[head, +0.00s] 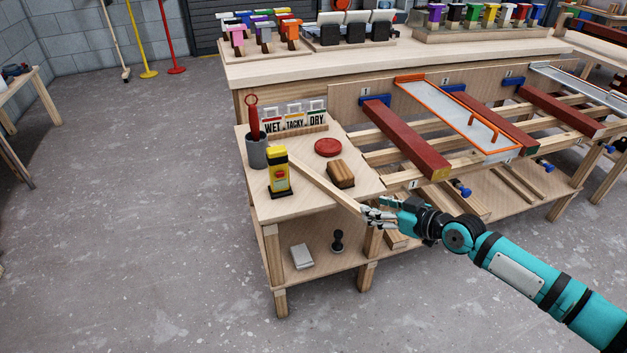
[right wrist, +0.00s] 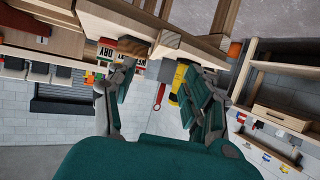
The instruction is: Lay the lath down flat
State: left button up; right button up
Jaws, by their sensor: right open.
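The lath (head: 325,183) is a thin pale wooden strip. In the head view it runs slantwise across the side table (head: 262,203), from beside the yellow and black device to the front right corner, where its near end meets my right gripper. I cannot tell whether its whole length touches the tabletop. My right gripper (head: 376,214) is open at that near end, just off the table's edge. Its spread fingers also show in the right wrist view (right wrist: 160,95); I cannot tell there whether the lath lies between them. My left gripper is out of view.
The yellow and black device (head: 278,174), a grey cup (head: 257,152) with a red tool, a red disc (head: 328,147) and a brown block (head: 341,174) stand around the lath. Red battens (head: 405,140) lie on the rack at right.

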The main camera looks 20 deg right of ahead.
aim_at(350, 200)
jog(key=b+x, duration=0.1)
jog(key=x, duration=0.7)
jog(key=shift+w+a+f, duration=0.1)
jog(key=shift+w+f, duration=0.1)
jog(key=shift+f, duration=0.1)
jog(key=shift+w+a+f, duration=0.1)
jog(key=shift+w+a, duration=0.05)
jog(key=shift+w, duration=0.15)
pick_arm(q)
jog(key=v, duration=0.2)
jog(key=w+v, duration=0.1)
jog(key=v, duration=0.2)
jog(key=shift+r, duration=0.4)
pick_arm(e)
grip_shut()
